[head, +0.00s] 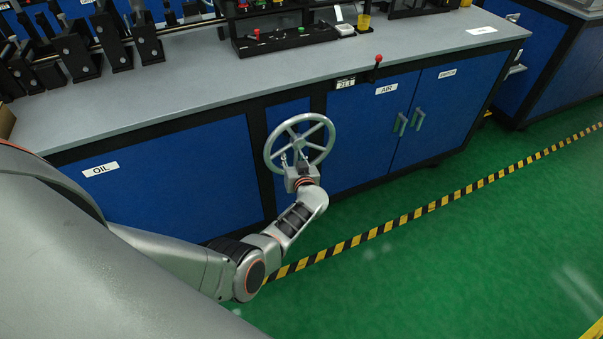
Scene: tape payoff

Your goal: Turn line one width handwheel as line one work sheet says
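The grey spoked handwheel (268,150) stands upright on the front of the blue cabinet, between the OIL and AIR doors. My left gripper (294,156) is at the lower part of the wheel. Its two fingers reach over the lower rim towards the hub, with a small gap between them. I cannot tell whether they are closed on the rim or a spoke. A small counter display (345,82) sits on the cabinet edge right of the wheel; its digits are too small to read surely. No work sheet can be made out. My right gripper is not in view.
A red-knobbed lever (377,62) stands at the worktop (200,83) edge. A control panel with coloured buttons (285,38) and black roller stands (75,50) are on top. The green floor (440,265) is clear beyond the striped tape (400,220).

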